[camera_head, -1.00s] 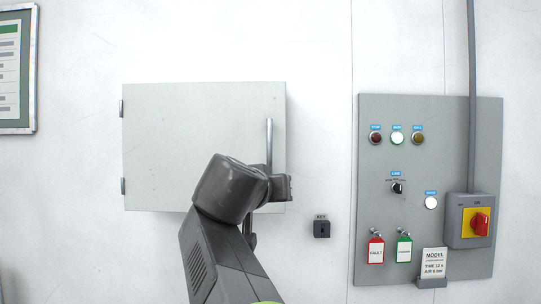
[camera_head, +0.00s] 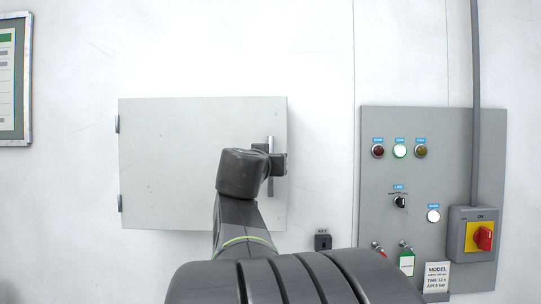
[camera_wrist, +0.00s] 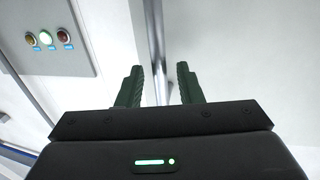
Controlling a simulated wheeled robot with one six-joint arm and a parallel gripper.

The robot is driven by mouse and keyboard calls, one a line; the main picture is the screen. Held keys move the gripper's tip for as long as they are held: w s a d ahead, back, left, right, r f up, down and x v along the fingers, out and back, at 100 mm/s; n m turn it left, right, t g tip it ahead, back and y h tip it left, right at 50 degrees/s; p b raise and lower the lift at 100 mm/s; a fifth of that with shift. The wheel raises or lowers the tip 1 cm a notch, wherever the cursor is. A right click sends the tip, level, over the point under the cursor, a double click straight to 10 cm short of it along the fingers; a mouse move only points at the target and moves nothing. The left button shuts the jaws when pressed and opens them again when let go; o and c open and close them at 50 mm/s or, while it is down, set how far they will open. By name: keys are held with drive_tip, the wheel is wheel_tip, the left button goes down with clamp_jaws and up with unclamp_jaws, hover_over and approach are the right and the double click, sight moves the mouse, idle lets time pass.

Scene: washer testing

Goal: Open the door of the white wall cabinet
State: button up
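The white wall cabinet (camera_head: 170,165) hangs left of centre in the head view, and its door looks closed. Hinges show on its left edge. A vertical bar handle (camera_head: 270,188) is near its right edge, partly hidden by my wrist. The metal handle (camera_wrist: 157,45) appears between the fingers, with no clear contact. The door face (camera_wrist: 235,50) fills the right side there.
A grey control panel (camera_head: 375,225) with lights, switches and tags is to the right of the cabinet. A red rotary switch (camera_head: 483,238) sits on a yellow plate there. A small key box (camera_head: 323,241) is below right of the cabinet. A framed board (camera_head: 22,80) hangs far left.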

drive_tip(key=shift+x, duration=1.1)
clamp_jaws()
drive_tip(key=shift+s, duration=0.1)
